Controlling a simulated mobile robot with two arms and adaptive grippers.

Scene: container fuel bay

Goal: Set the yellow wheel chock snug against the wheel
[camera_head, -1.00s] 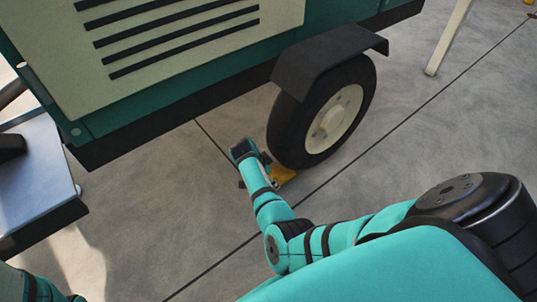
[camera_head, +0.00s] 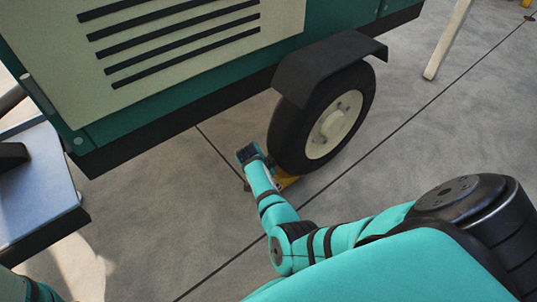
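The yellow wheel chock (camera_head: 288,181) lies on the concrete at the foot of the black wheel (camera_head: 322,117), on its near left side. Only a small yellow part shows past my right wrist. It looks very close to the tyre, but I cannot tell whether they touch. My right gripper (camera_head: 270,174) is low beside the chock, left of the tyre. Its fingers are mostly hidden by my own wrist, so its grip does not show. My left gripper is out of view; only a bit of that arm shows at the bottom left.
The green trailer unit (camera_head: 190,110) with a slatted panel overhangs the floor. A black fender (camera_head: 325,65) covers the wheel top. A pale leg (camera_head: 447,40) stands at the upper right. A grey metal step or box (camera_head: 40,190) is at left. The floor in front is clear.

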